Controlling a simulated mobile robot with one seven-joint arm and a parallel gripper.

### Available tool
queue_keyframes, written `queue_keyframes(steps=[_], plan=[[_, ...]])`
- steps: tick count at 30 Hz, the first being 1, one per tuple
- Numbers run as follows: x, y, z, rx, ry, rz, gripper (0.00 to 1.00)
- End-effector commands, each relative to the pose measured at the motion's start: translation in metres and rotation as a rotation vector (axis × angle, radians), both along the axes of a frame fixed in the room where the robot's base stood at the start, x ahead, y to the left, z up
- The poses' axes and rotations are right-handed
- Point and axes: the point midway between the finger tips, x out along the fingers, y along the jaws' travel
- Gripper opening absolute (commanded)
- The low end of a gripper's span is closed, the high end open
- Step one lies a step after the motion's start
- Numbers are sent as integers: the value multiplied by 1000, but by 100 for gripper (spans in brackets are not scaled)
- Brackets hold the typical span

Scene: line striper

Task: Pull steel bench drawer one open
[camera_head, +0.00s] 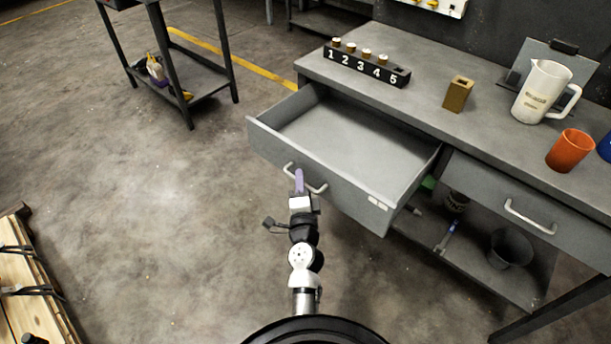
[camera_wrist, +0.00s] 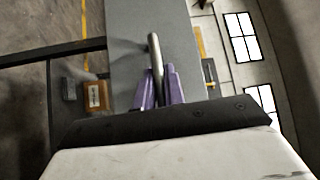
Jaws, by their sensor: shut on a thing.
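The steel bench (camera_head: 440,122) stands at the right in the head view. Its left drawer (camera_head: 335,178) is pulled well out, and its inside looks empty. The drawer's bar handle (camera_head: 316,188) is on the front face and also shows in the wrist view (camera_wrist: 154,50). My gripper (camera_head: 299,182) is at this handle, with its purple fingers (camera_wrist: 159,88) on both sides of the bar in the wrist view. It is shut on the handle. A second drawer (camera_head: 520,200) to the right, with its own handle (camera_head: 530,217), is closed.
On the bench top are a numbered black block (camera_head: 366,66), a brass block (camera_head: 458,94), a white pitcher (camera_head: 541,92) and an orange cup (camera_head: 570,150). A bucket (camera_head: 510,248) stands on the lower shelf. A pallet (camera_head: 30,290) lies at the left. The floor between is clear.

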Motion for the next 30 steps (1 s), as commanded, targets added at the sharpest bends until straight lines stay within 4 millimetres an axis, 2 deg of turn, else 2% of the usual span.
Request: queue_keyframes(steps=[16, 17, 21, 30], plan=[[-4, 4, 1, 1, 0, 3, 0], [-4, 4, 1, 1, 0, 3, 15], [-4, 4, 0, 0, -1, 2, 32], [-4, 4, 0, 0, -1, 1, 32]])
